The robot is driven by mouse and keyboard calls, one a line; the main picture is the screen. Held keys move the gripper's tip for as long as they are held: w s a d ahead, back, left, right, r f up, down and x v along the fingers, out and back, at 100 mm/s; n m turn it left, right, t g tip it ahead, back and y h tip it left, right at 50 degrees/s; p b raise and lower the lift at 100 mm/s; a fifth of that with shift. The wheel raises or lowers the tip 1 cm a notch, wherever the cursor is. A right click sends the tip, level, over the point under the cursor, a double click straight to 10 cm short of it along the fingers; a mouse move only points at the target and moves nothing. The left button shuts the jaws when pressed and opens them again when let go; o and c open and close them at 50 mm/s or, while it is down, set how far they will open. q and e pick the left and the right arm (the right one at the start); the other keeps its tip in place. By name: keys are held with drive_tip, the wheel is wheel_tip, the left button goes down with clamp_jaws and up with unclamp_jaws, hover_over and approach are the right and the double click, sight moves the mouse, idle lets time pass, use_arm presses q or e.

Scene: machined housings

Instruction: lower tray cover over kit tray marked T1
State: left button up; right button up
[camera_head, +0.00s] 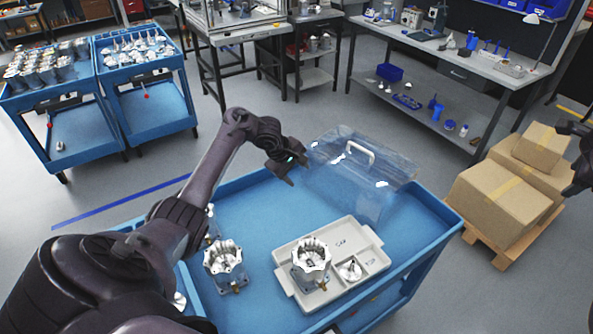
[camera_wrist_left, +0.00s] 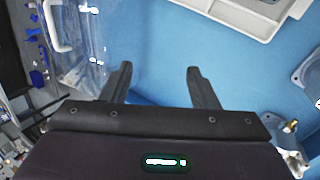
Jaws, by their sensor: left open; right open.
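The tray cover (camera_head: 385,185) is a clear box with a white handle on top, at the far right part of the blue cart. It also shows in the left wrist view (camera_wrist_left: 88,60), at upper left. The kit tray (camera_head: 374,240) is light grey and holds a machined housing (camera_head: 312,262) and a small metal part (camera_head: 350,270); its markings are too small to read surely. My left gripper (camera_head: 289,172) is open and empty just left of the cover, apart from its handle. My right gripper (camera_head: 577,170) is only partly in view at the right edge, open.
Another housing (camera_head: 226,265) stands on the blue cart top (camera_head: 250,213) left of the tray. Cardboard boxes (camera_head: 505,200) lie on a pallet right of the cart. A workbench (camera_head: 450,75) and two blue carts stand farther back. The cart top between cover and left housing is clear.

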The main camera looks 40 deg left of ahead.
use_arm(q)
wheel_tip(320, 180, down, 18)
drive_tip(key=b, duration=1.2)
drive_tip(key=shift+b, duration=0.4)
use_arm(e)
wheel_tip(320, 180, down, 13)
drive_tip(key=shift+w, duration=0.2)
use_arm(q)
drive_tip(key=shift+w+a+f, duration=0.1)
drive_tip(key=shift+f, duration=0.35)
use_arm(e)
drive_tip(key=shift+a+r, duration=0.1)
drive_tip(key=shift+r, duration=0.05)
idle(0.7)
use_arm(q)
drive_tip(key=shift+o, duration=0.4)
